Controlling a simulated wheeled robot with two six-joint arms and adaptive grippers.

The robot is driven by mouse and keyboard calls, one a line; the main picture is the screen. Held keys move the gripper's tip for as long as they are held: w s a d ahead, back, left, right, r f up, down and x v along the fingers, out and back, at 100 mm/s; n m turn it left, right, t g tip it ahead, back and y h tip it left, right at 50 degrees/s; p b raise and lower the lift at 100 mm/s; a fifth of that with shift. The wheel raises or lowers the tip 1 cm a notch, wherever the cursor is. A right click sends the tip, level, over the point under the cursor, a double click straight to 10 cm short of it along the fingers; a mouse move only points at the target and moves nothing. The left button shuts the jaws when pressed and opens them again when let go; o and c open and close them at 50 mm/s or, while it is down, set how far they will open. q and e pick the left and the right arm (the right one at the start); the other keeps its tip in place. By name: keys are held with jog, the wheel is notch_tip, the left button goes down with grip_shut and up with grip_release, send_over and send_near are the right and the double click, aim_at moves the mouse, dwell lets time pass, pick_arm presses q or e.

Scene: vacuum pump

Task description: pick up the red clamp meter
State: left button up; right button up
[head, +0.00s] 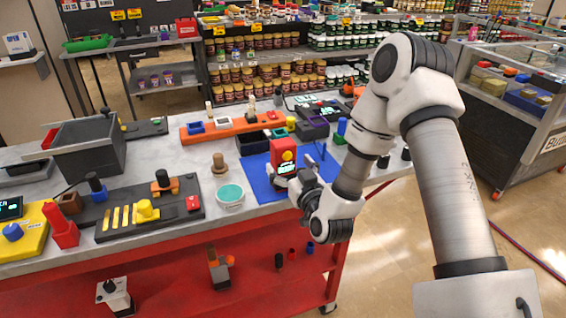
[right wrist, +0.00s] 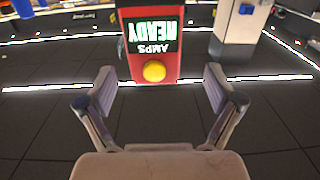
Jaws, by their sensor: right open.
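The red clamp meter (head: 283,152) stands upright on the blue mat (head: 260,184) near the table's front right edge. It has a lit screen and a yellow spot on top. In the right wrist view the clamp meter (right wrist: 152,45) shows its screen upside down, reading "READY AMPS", and a yellow button. My right gripper (head: 293,187) is beside the meter, on its near right side, partly hidden by my wrist. In the right wrist view my right gripper (right wrist: 160,92) is open and empty, with the meter's end centred ahead between the two fingers. My left gripper is not seen.
A white bowl with teal contents (head: 230,194) and a wooden peg-like piece (head: 219,164) stand left of the mat. An orange tray (head: 233,127) and a black bin (head: 253,142) lie behind. A dark tool board (head: 150,207) is further left.

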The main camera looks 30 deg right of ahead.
jog(key=x, duration=0.1)
jog(key=p+x, duration=0.1)
jog(key=x, duration=0.1)
jog(key=d+x, duration=0.1)
jog(key=x, duration=0.1)
jog(key=shift+f, duration=0.25)
jog(key=shift+w, duration=0.25)
jog(key=shift+a+r, duration=0.1)
jog(key=shift+a, duration=0.1)
jog(key=shift+d, duration=0.1)
jog(key=c, duration=1.4)
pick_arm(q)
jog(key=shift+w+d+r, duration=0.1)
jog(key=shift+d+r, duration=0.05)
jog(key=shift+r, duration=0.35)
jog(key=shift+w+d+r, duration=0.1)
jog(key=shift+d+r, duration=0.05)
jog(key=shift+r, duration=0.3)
pick_arm(e)
jog(key=shift+c, duration=0.2)
